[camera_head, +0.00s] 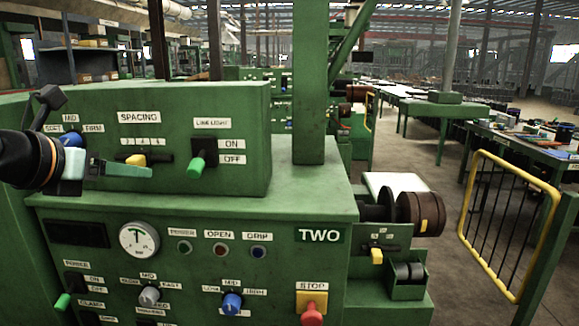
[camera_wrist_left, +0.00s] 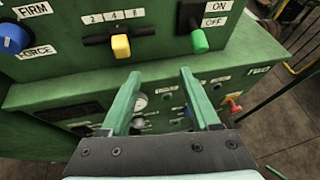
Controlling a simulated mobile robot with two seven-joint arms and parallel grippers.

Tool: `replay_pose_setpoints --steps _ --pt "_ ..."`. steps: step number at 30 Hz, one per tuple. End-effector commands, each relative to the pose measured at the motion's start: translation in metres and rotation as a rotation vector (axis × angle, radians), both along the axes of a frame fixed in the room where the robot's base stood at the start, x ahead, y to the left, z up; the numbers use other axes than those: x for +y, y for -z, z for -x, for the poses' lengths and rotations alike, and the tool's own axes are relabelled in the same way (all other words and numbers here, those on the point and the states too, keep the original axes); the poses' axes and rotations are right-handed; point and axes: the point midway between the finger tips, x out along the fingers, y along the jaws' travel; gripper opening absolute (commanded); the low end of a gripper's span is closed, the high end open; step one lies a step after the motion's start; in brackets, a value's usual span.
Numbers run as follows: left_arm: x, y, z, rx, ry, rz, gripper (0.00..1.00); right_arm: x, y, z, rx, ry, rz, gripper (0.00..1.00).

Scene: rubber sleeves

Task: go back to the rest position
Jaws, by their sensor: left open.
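My left gripper (camera_head: 122,169) reaches in from the left in front of the upper panel of the green machine (camera_head: 230,115). Its two green fingers (camera_wrist_left: 158,76) stand apart with nothing between them in the left wrist view. The yellow SPACING slider (camera_head: 135,159) is just above the fingers in the head view, and it also shows ahead of them in the wrist view (camera_wrist_left: 121,46). The green LINE LIGHT switch (camera_head: 196,163) is to the right of the fingers, its handle pointing down toward OFF. A blue knob (camera_head: 73,139) is partly hidden behind my wrist. My right gripper is not in view.
The lower panel holds a gauge (camera_head: 139,240), a blue knob (camera_head: 232,303) and a red STOP button (camera_head: 312,312). A brown roller (camera_head: 420,213) juts out at the right. A yellow railing (camera_head: 508,165) stands beyond it. Bare floor (camera_head: 455,250) lies between them.

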Motion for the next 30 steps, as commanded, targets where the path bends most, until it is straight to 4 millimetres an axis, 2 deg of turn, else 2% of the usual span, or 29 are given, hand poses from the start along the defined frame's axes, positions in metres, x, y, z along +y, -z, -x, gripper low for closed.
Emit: replay_pose_setpoints --steps 1,3,6,9,13,16,19,23,26,28,30 --pt "-0.028 0.023 -0.004 0.049 0.095 0.054 0.62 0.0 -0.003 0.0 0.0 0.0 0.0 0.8" --pt "-0.071 0.053 -0.002 0.112 0.245 0.165 0.62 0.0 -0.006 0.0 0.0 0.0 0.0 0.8" --pt "-0.127 0.085 0.01 0.19 0.429 0.372 0.62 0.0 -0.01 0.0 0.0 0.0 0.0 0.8" --pt "-0.17 0.104 0.027 0.258 0.556 0.619 0.62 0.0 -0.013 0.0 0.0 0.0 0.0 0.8" --pt "-0.202 0.117 0.044 0.329 0.627 0.985 0.62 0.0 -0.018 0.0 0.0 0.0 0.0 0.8" --pt "-0.209 0.126 0.048 0.372 0.598 1.284 0.62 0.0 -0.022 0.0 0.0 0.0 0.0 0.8" --pt "-0.203 0.143 0.044 0.404 0.492 1.584 0.62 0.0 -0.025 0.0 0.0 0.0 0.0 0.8" --pt "-0.181 0.187 0.037 0.436 0.24 1.945 0.62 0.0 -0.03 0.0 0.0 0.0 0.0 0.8" --pt "-0.16 0.24 0.039 0.457 -0.039 2.185 0.62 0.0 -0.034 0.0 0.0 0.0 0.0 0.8" --pt "-0.146 0.286 0.048 0.471 -0.274 2.322 0.62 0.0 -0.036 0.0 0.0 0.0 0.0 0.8" --pt "-0.135 0.336 0.066 0.487 -0.529 2.428 0.62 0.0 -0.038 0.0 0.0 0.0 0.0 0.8"
